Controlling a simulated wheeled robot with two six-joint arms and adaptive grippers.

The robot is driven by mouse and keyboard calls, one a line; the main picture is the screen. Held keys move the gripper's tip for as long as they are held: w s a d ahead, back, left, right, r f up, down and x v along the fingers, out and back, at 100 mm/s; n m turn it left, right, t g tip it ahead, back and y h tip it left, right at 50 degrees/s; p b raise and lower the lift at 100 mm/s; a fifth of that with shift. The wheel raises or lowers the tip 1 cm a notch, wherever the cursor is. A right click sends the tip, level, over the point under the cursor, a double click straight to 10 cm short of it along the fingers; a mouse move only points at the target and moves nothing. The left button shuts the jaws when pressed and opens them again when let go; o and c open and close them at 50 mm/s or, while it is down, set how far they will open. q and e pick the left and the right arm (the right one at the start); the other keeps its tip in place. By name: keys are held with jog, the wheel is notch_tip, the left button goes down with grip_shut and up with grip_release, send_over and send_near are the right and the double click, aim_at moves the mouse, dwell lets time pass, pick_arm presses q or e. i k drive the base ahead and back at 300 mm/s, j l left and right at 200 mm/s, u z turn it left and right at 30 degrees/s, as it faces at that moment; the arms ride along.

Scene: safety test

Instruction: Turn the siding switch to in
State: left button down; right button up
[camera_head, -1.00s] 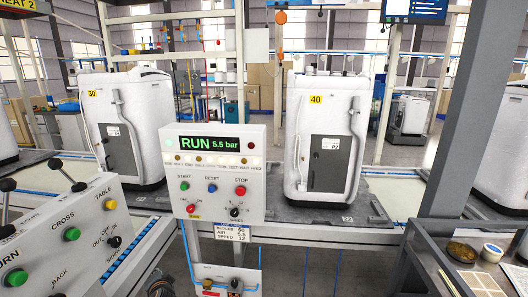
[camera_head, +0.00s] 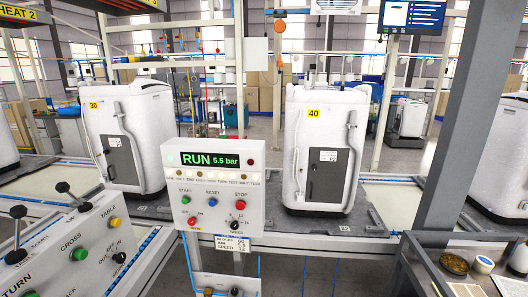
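A grey control panel (camera_head: 78,246) with CROSS, TABLE, TURN and BACK lettering slopes at the lower left. A black rotary knob (camera_head: 119,257) sits near its right edge, with OFF and OUT lettering around it. I cannot read a siding label or tell the knob's exact position. A second panel (camera_head: 213,208) in the centre has a lit RUN 5.5 bar display (camera_head: 210,159), a red knob (camera_head: 192,221) and a black SPEED knob (camera_head: 236,225). Neither of my grippers is in view.
White machine units numbered 30 (camera_head: 127,135) and 40 (camera_head: 322,150) stand on dark pallets behind the panels. A grey post (camera_head: 452,130) rises at the right. A bench (camera_head: 440,262) with small dishes is at the lower right. Black levers (camera_head: 62,188) stick up from the left panel.

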aim_at(121, 257)
jog(key=u, duration=1.5)
